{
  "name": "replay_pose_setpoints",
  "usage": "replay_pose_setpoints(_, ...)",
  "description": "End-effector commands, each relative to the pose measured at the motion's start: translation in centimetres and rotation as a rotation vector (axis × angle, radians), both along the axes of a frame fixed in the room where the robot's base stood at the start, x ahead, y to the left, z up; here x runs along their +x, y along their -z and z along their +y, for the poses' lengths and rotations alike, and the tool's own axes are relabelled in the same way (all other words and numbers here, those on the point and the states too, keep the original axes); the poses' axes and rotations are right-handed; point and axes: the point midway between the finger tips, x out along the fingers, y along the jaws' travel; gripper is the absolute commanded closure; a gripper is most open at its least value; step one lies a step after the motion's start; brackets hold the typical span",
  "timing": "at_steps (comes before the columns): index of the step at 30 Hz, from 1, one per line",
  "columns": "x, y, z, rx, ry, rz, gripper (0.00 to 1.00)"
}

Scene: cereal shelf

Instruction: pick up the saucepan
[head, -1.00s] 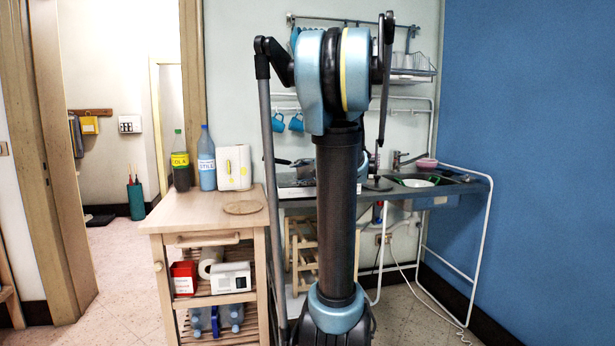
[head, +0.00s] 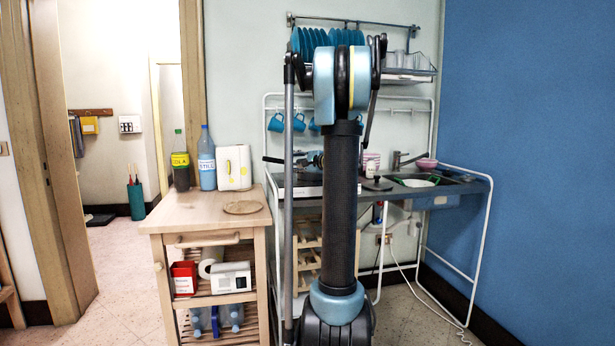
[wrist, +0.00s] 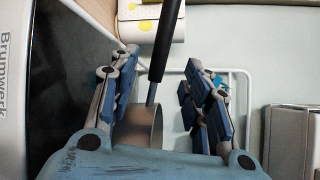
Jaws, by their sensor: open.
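The saucepan shows in the wrist view as a metallic, brownish round body (wrist: 140,125) with a long black handle (wrist: 163,45) pointing up the picture. Its lower part is hidden behind my gripper's housing. My gripper (wrist: 160,65) is open, with one blue-padded finger on each side of the handle line; I see no clear contact with either finger. In the head view the dark saucepan handle (head: 273,159) sticks out to the left above the hob, and my arm hides most of the pan and gripper.
A wooden cart (head: 190,222) stands left of the counter, with a cola bottle (head: 180,165), a blue bottle (head: 206,165) and a white container (head: 234,168) on top. Blue mugs (head: 276,123) hang above the hob. The sink counter (head: 465,188) extends right.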

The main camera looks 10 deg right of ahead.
Motion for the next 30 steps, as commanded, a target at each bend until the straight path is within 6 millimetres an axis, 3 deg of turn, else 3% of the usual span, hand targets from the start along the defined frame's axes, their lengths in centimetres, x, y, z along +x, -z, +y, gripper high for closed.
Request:
replay_pose_setpoints(13,2.5,0.4,2.0,-0.001,-0.002,0.0,0.56)
replay_pose_setpoints(22,5.4,0.8,4.4,-0.001,-0.001,-0.001,0.56)
replay_pose_setpoints(30,5.7,0.9,4.5,-0.001,0.0,-0.001,0.58)
